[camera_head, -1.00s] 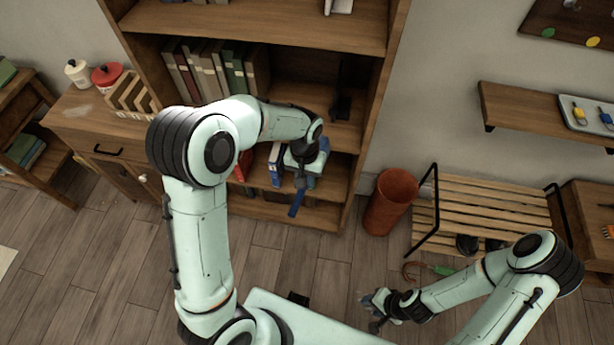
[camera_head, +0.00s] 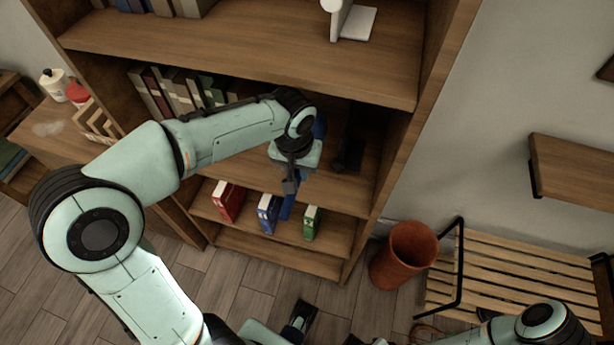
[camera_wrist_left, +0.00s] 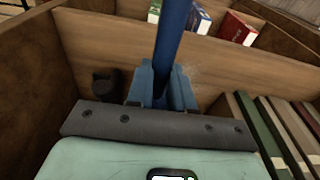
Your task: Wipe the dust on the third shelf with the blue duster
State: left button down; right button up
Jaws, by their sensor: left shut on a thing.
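My left gripper (camera_head: 291,184) is shut on the blue duster (camera_head: 287,207), in front of the bookcase shelf (camera_head: 352,187) that holds a row of books. The duster's blue handle hangs below the gripper, and more blue shows behind my wrist. In the left wrist view the handle (camera_wrist_left: 172,42) runs away from the jaws (camera_wrist_left: 160,98) across the shelf board. A faint whitish patch, perhaps dust, shows on the board right of the handle. My arm hides part of this shelf.
Books (camera_head: 185,92) stand left on this shelf and a dark object (camera_head: 349,150) stands right. Red (camera_head: 228,200), blue (camera_head: 268,212) and green (camera_head: 312,222) binders stand one shelf below. A white bookend (camera_head: 350,20) is above. A terracotta bin (camera_head: 403,254) stands right of the bookcase.

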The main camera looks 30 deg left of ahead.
pick_arm(q)
jog(key=shift+w+r, duration=0.1)
jog(key=shift+r, duration=0.05)
jog(key=shift+a+f+b, duration=0.1)
jog(key=shift+f+b, duration=0.65)
notch_tip(320, 180, down, 4)
jog(key=b, duration=0.3)
jog(key=shift+r, duration=0.15)
jog(key=shift+f+b, duration=0.35)
jog(key=shift+b, duration=0.05)
jog(key=shift+f+b, duration=0.8)
jog(key=shift+f, duration=0.35)
